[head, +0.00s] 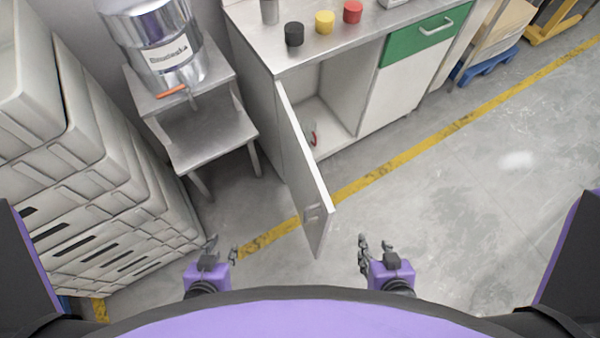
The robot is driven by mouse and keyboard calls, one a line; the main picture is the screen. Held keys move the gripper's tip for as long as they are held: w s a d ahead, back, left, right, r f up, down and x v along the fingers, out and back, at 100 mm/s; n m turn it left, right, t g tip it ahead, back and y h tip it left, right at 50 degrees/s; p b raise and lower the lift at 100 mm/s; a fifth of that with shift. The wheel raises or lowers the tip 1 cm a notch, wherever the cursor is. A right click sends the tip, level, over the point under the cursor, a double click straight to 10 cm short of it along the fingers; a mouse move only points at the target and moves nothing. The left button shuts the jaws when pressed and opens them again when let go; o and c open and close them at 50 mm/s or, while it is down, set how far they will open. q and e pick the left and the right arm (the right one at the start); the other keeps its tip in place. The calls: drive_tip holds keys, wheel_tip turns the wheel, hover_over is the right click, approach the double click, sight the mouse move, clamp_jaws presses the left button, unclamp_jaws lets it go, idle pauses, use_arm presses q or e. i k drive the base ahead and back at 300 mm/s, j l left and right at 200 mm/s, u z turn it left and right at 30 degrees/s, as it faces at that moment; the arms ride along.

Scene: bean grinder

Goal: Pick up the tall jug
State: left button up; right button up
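No jug can be clearly identified. A grey metal vessel (269,11) stands on the counter at the top edge of the head view; its top is cut off, so I cannot tell whether it is the tall jug. My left gripper (221,250) is open and empty, low in front of me over the floor. My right gripper (374,249) is also open and empty, to the right of the open cabinet door. Both are well apart from the counter.
The cabinet door (308,180) hangs open between my grippers and the counter (290,62). Black (294,34), yellow (324,22) and red (352,12) pots stand there. A steel drum (160,45) sits on a stand (207,140). Stacked crates (75,170) fill the left; right floor is clear.

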sight(308, 125)
drive_tip(key=k+l+u, duration=0.1)
drive_tip(key=l, duration=0.3)
drive_tip(key=k+l+u, duration=0.1)
drive_tip(key=l, duration=0.35)
drive_tip(key=k+l+u, duration=0.1)
drive_tip(key=l, duration=0.3)
drive_tip(key=i+l+u, duration=0.15)
drive_tip(key=l, duration=0.35)
drive_tip(key=l+u, duration=0.2)
drive_tip(key=l, duration=0.35)
drive_tip(key=i+l+u, duration=0.1)
drive_tip(key=l, duration=0.25)
drive_tip(key=i+l, duration=0.2)
drive_tip(key=l, duration=0.15)
drive_tip(key=i+l+u, duration=0.15)
drive_tip(key=l, duration=0.2)
drive_tip(key=i+l+u, duration=0.1)
drive_tip(key=l, duration=0.25)
drive_tip(key=i+l, duration=0.15)
drive_tip(key=l, duration=0.2)
drive_tip(key=i+u, duration=0.05)
